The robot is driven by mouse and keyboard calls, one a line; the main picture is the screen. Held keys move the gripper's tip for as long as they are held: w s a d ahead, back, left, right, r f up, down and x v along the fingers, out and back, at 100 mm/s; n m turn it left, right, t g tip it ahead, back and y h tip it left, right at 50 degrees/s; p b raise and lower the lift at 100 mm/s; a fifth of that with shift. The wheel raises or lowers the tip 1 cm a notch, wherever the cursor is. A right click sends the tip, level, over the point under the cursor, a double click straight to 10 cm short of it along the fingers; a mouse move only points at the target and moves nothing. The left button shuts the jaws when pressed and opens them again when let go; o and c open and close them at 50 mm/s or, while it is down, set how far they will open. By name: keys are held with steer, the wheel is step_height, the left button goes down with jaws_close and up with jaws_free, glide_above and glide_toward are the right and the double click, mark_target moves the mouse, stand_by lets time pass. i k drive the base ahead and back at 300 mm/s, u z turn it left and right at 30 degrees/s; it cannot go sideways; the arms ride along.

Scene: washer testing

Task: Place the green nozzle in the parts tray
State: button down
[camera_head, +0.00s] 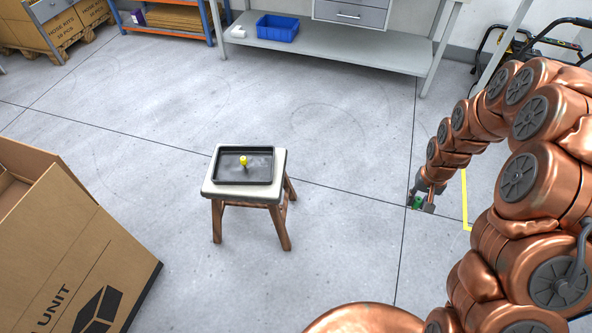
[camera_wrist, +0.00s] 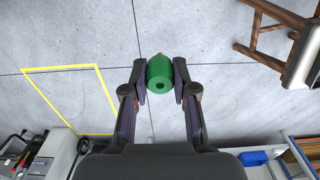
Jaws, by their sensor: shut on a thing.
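The green nozzle (camera_wrist: 159,74) is a short cylinder with a dark hole in its end. My gripper (camera_wrist: 160,82) is shut on it, with one finger on each side, in the wrist view. In the head view my gripper (camera_head: 423,202) hangs over the floor to the right of the stool, and a bit of the green nozzle (camera_head: 417,203) shows between the fingers. The black parts tray (camera_head: 223,180) lies on the stool in the middle. A yellow part (camera_head: 243,161) stands upright in the tray.
The stool (camera_head: 212,189) has a pale top and brown legs; it also shows in the wrist view (camera_wrist: 301,66). A large cardboard box (camera_head: 75,250) stands at the left. A bench shelf with a blue bin (camera_head: 277,29) is at the back. Floor between gripper and stool is clear.

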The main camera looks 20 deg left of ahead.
mark_target(258, 173)
steer(key=u, duration=2.05)
steer(key=i, duration=1)
steer(key=z, duration=0.05)
